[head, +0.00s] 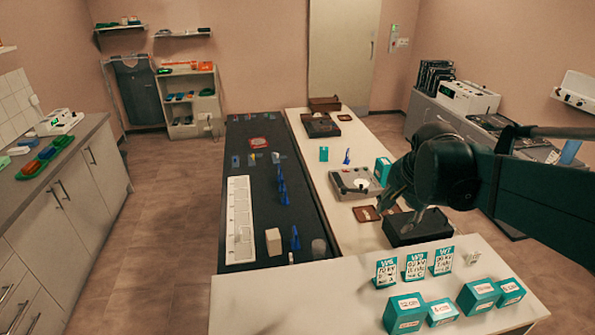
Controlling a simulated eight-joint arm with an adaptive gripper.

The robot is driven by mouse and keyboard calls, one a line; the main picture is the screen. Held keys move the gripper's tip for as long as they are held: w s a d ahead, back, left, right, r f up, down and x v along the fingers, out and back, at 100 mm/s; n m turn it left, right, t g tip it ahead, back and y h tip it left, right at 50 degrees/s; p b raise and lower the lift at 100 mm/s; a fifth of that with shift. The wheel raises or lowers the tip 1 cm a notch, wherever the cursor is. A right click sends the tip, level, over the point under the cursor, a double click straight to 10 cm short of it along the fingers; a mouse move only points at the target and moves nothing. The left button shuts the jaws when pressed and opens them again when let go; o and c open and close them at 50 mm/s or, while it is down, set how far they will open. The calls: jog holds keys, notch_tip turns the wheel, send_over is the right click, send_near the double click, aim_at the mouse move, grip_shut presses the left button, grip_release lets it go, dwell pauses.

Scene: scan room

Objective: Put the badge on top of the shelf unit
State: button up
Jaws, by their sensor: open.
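The white shelf unit (219,116) stands against the back wall, left of the door. Its top carries orange items (180,66), with some bare top beside them. I cannot single out the badge for certain; several small flat items lie on the tables, too small to identify. My gripper (402,212) reaches in from the right, fingers pointing down, above the near right part of the white table. It is open, and I see nothing held between its fingers. A black open-topped box (424,238) is just below it, and small brown flat items (366,214) lie to its left.
A dark table (262,215) holds blue pieces (295,240), a white strip (238,222) and a beige block (273,241). Teal boxes (405,313) and labelled cards (386,272) stand on the near white table (300,300). Floor is clear between the left counter (75,140) and dark table.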

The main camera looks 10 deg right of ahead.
jog(key=s+a+f+n+t+y, duration=0.1)
jog(key=s+a+n+t, duration=0.1)
jog(key=s+a+n, duration=1)
jog(key=a+n, duration=0.1)
jog(key=a, duration=0.3)
jog(key=shift+s+f+t, duration=0.25)
jog(key=shift+f+t, duration=0.1)
jog(key=shift+t, duration=0.05)
